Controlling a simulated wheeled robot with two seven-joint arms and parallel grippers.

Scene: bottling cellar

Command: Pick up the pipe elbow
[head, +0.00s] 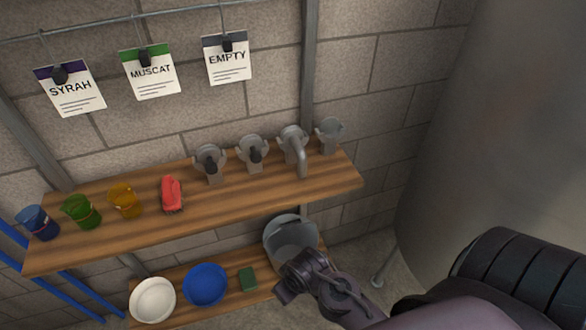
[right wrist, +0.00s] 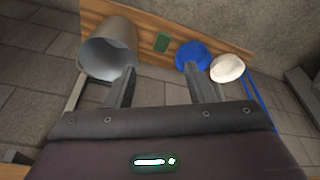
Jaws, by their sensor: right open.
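The pipe elbow (head: 297,150) is a grey metal bent pipe with a flanged end. It stands on the upper wooden shelf, third in a row of grey fittings, in the head view. My right gripper (head: 293,277) is in front of and below the upper shelf, near the metal bucket, well apart from the elbow. In the right wrist view its two fingers (right wrist: 160,72) are spread with nothing between them. The elbow does not show in the right wrist view. My left gripper is not in view.
Two valves (head: 210,163) (head: 253,153) and a grey funnel-like fitting (head: 330,134) flank the elbow. Below are a bucket (head: 290,240), blue bowl (head: 205,284), white bowl (head: 153,299) and green sponge (head: 248,279). A large tank (head: 490,130) stands right.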

